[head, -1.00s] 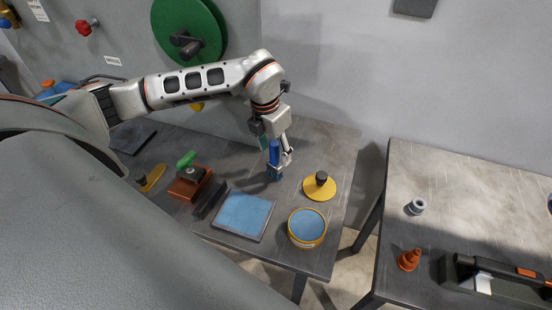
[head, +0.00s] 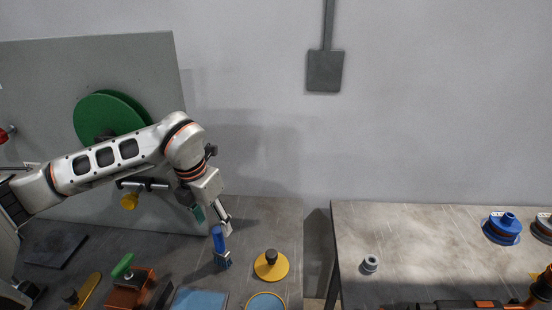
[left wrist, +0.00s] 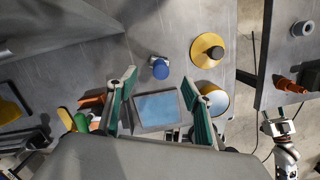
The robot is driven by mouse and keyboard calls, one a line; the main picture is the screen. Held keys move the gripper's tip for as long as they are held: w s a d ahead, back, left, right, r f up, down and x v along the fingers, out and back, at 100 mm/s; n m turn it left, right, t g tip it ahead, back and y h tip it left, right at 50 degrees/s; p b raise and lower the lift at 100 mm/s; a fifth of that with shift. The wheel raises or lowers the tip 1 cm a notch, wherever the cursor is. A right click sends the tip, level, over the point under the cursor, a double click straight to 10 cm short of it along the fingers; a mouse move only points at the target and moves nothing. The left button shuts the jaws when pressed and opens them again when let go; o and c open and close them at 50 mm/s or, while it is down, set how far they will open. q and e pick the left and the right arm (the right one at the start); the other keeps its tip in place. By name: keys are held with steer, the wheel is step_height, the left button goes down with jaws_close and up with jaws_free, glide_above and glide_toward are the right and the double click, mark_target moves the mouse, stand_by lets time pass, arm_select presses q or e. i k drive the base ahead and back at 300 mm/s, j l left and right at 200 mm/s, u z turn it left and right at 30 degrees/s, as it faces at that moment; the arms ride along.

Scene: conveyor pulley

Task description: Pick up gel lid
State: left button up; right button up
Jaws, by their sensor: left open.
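The gel lid, a yellow disc with a black knob (head: 271,267), lies on the left table, knob up. It also shows in the left wrist view (left wrist: 204,58), above and right of the fingers. An open yellow tub (head: 266,303) with blue gel stands in front of it, cut off by the lower edge. My left gripper (head: 222,226) is open and empty, pointing down above the table, left of the lid and apart from it. Its green-padded fingers (left wrist: 160,104) are spread in the left wrist view. My right gripper (left wrist: 280,127) shows small at the right there; its jaws are unclear.
An upright blue cylinder (head: 218,242) stands close to my left gripper. A blue-topped square pad (head: 200,299) and a brown block with green handle (head: 130,288) lie nearby. A gap separates the second table (head: 430,235), which holds a grey ring (head: 370,264).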

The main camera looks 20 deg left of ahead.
mark_target(271, 267)
steer(key=k, duration=1)
